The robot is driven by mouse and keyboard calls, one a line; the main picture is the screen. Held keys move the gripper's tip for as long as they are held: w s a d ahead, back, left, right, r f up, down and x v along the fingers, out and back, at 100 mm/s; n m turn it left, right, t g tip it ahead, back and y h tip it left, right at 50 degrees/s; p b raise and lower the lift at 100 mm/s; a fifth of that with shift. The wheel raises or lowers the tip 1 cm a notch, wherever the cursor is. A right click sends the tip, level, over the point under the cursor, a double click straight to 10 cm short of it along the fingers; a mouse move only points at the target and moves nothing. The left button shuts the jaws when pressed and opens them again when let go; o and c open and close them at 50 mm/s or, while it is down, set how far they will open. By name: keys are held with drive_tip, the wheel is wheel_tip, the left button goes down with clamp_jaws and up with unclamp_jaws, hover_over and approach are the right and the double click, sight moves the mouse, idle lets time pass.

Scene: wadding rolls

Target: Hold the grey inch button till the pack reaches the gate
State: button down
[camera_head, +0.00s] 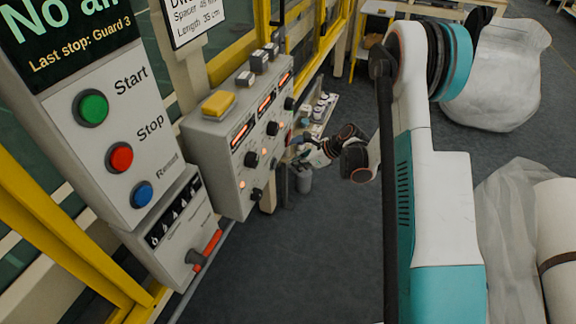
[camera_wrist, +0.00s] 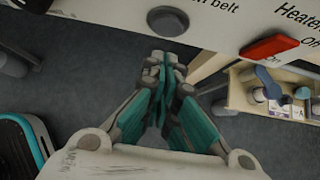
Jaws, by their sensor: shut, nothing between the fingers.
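In the wrist view a round dark grey button (camera_wrist: 168,21) sits on a pale panel, beside lettering that ends in "n belt"; the start of the label is cut off. My gripper (camera_wrist: 165,62) is shut and empty, its tips just below the button in the picture. I cannot tell whether they touch it. In the head view my gripper (camera_head: 303,149) is at the right end of the grey control box (camera_head: 222,150), where the button cannot be made out. I cannot pick out the pack or the gate in either view.
A red rocker switch (camera_wrist: 270,47) marked Heater is right of the grey button. Start (camera_head: 92,108), Stop (camera_head: 120,157) and blue (camera_head: 142,194) buttons are on the nearer panel. A film-wrapped roll (camera_head: 556,230) stands at right.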

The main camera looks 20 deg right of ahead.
drive_tip(key=p+v, duration=0.2)
drive_tip(key=v, duration=0.5)
drive_tip(key=shift+d, duration=0.25)
drive_tip(key=shift+r, duration=0.15)
